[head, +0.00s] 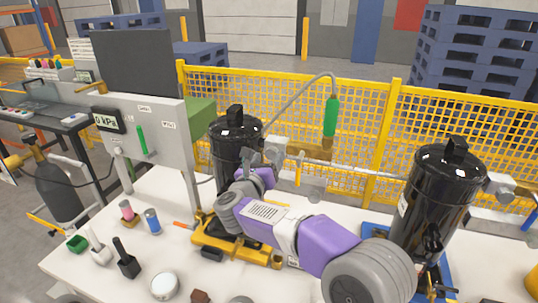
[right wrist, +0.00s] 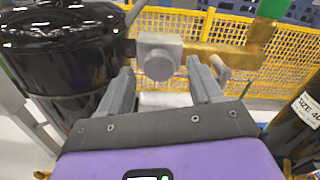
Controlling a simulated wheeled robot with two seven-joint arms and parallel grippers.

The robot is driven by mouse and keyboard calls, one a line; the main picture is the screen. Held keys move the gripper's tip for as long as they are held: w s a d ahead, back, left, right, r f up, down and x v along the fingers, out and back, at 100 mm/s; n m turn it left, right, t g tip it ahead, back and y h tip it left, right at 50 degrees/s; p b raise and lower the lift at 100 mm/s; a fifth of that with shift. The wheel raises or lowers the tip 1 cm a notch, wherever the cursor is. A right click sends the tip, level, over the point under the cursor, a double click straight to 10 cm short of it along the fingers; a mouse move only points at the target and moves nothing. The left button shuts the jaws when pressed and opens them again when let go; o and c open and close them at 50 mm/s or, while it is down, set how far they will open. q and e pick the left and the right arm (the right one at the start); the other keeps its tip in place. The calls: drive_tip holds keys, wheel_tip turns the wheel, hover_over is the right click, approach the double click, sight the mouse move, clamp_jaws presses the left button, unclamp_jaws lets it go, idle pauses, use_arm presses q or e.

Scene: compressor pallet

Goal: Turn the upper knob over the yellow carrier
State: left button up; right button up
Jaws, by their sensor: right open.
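The yellow carrier (head: 262,256) sits on the white table under the left black compressor (head: 232,128). A grey block with a round knob (right wrist: 158,58) is beside the top of this black tank (right wrist: 60,50), at the brass pipe; the same grey fitting is partly seen in the head view (head: 276,148). My right gripper (right wrist: 159,76) is open, its two grey fingers pointing at the knob, one to each side of it in the picture. Whether they touch it I cannot tell. In the head view my right gripper (head: 258,161) is small and partly hidden by its wrist. My left gripper is not seen.
A second black compressor (head: 436,195) stands on a blue carrier (head: 372,230) at right. A grey gauge panel (head: 150,125) stands at left. A green-handled hose (head: 330,117) hangs behind the arm. Yellow fencing (head: 365,110) runs behind.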

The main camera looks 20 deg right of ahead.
sight(272, 153)
drive_tip(key=shift+x, duration=1.25)
drive_tip(key=c, duration=1.1)
drive_tip(key=shift+o, duration=0.2)
drive_tip(key=shift+a, duration=0.1)
